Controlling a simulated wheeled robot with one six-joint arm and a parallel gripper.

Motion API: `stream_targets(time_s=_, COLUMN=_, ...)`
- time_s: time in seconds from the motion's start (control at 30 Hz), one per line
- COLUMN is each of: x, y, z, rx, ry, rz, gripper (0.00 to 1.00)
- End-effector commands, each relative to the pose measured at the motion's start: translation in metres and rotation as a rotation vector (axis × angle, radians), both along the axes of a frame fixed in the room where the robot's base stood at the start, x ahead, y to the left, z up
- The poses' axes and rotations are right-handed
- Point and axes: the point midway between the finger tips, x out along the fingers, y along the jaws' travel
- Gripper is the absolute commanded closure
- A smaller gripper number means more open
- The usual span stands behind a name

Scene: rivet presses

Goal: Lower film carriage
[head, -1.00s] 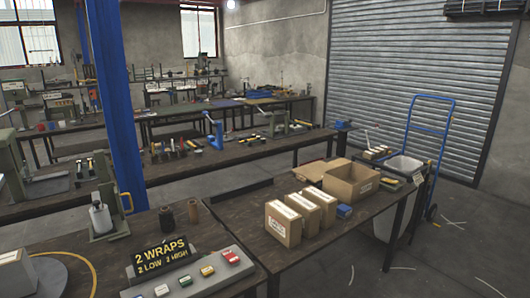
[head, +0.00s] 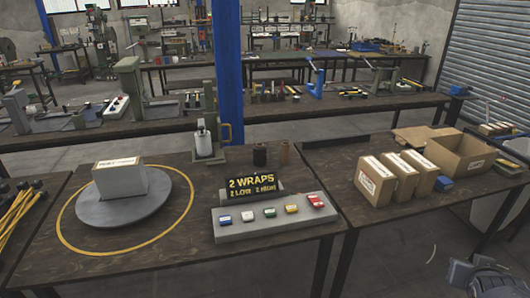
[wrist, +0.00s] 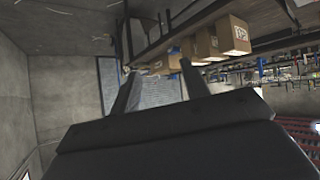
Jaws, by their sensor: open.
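A green-grey stand (head: 208,157) with a white film roll (head: 206,139) stands at the back of the near table. A control panel (head: 232,229) carries several coloured buttons, including a green button (head: 269,212) and a red button (head: 316,201). A sign (head: 251,187) behind it reads "2 WRAPS" with a low/high line below. A box (head: 119,182) rests on a grey turntable (head: 120,213). My gripper (wrist: 159,70) is open and empty, apart from all of these.
Two dark spools (head: 260,155) stand right of the film stand. A blue post (head: 228,70) rises behind. Bare tabletop lies around the panel.

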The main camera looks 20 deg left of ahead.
Motion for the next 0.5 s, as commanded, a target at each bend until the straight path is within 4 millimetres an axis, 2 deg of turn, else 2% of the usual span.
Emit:
stream_targets(time_s=0.03, x=0.019, y=-0.016, z=-0.01, rx=-0.007, ry=-0.045, rz=0.005, gripper=0.61)
stream_targets(time_s=0.1, x=0.043, y=-0.034, z=-0.015, rx=-0.011, ry=-0.119, rz=0.032, gripper=0.66)
stream_targets(time_s=0.2, x=0.07, y=-0.054, z=-0.025, rx=-0.002, ry=-0.214, rz=0.08, gripper=0.74)
stream_targets(time_s=0.33, x=0.092, y=-0.073, z=-0.04, rx=0.027, ry=-0.311, rz=0.149, gripper=0.85)
stream_targets(time_s=0.5, x=0.103, y=-0.084, z=-0.053, rx=0.068, ry=-0.385, rz=0.214, gripper=0.99)
